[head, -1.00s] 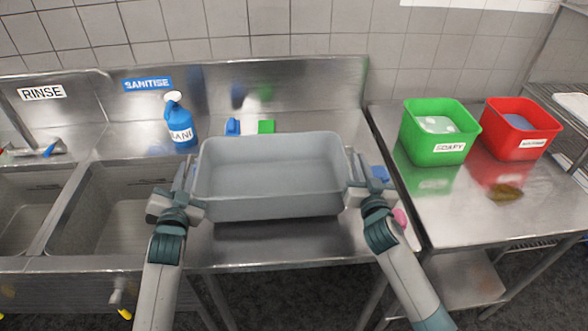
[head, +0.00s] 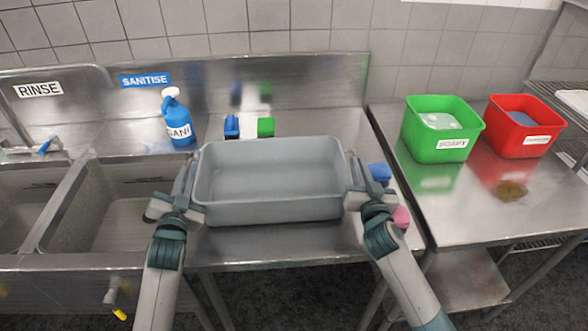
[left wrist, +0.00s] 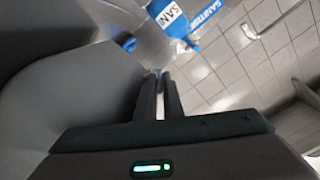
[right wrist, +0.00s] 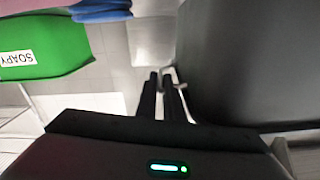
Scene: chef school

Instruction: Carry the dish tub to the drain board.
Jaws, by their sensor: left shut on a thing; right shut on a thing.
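The grey dish tub (head: 270,208) is empty and looks level, in the middle of the head view over the steel drain board (head: 310,248). I cannot tell whether its base touches the board. My left gripper (head: 186,190) is shut on the tub's left end. My right gripper (head: 358,185) is shut on its right end. In the left wrist view the fingers (left wrist: 160,95) are close together beside the tub wall (left wrist: 70,95). In the right wrist view the fingers (right wrist: 163,95) are close together beside the tub (right wrist: 250,65). The wrist views do not clearly show the gripped part.
A blue SANI spray bottle (head: 177,122) stands behind left. Blue (head: 231,127) and green (head: 265,127) items lie behind the tub, blue (head: 379,172) and pink (head: 401,217) items to its right. Sink basins (head: 115,215) are left. Green (head: 437,140) and red (head: 520,138) tubs stand on the right table.

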